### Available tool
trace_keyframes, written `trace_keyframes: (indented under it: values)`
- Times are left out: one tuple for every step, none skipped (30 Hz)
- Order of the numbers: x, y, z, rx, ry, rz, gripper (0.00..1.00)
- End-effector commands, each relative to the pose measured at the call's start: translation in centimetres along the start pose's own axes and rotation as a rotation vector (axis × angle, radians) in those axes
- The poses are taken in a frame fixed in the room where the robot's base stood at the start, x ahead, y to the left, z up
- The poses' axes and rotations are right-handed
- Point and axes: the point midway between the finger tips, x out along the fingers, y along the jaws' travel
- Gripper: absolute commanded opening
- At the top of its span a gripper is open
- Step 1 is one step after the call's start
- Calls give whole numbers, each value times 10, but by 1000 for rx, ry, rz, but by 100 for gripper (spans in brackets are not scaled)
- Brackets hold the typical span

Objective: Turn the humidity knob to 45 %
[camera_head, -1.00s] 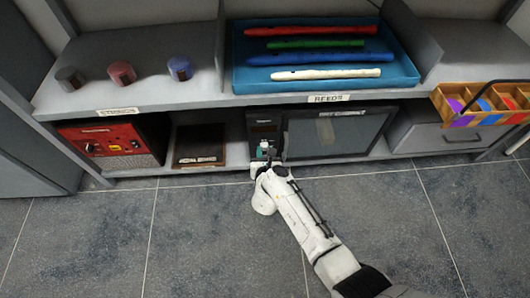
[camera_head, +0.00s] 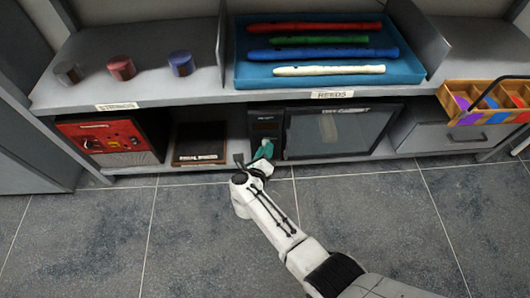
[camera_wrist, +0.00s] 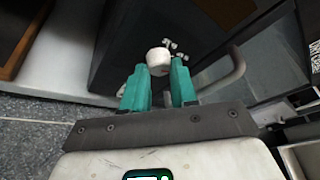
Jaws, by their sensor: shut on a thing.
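The dark cabinet (camera_head: 264,122) with a wide glass door (camera_head: 335,130) stands on the lower shelf. A pale round knob (camera_wrist: 158,57) shows in the wrist view, on the cabinet's dark front. The teal fingers of my gripper (camera_wrist: 160,80) are shut on it, one on each side. In the head view my gripper (camera_head: 262,151) is at the lower part of the cabinet's left control panel, and the knob is hidden there. The gripper is tilted relative to the cabinet. The knob's scale and the display cannot be read.
Small pale parts (camera_wrist: 176,48) and a grey door handle (camera_wrist: 236,67) are close beside the fingers. A red device (camera_head: 103,138) and a dark box (camera_head: 199,146) stand to the left, a drawer (camera_head: 455,138) to the right. The shelf above overhangs. The floor in front is clear.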

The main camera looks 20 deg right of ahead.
Motion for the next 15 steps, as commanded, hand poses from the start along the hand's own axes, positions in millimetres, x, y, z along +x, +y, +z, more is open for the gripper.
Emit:
trace_keyframes:
  values:
    - [0, 3, -1, -26, -3, -9, 0]
    - [0, 3, -1, -39, -3, -15, 0]
    - [0, 3, -1, -58, -3, -22, 0]
    - [0, 3, -1, -70, -4, -26, 0]
    - [0, 3, -1, -81, -4, -31, 0]
    - [0, 2, -1, -93, -4, -36, 0]
    - [0, 2, -1, -101, -4, -40, 0]
    - [0, 2, -1, -109, -4, -43, 0]
    - [0, 2, -1, -118, -5, -47, 0]
    - [0, 2, -1, -124, -5, -50, 0]
    - [0, 2, 0, -128, -6, -52, 0]
    - [0, 2, 0, -133, -6, -54, 0]
    - [0, 2, 0, -136, -6, -55, 0]
    - [0, 2, 0, -138, -6, -56, 0]
    - [0, 2, 0, -141, -6, -56, 0]
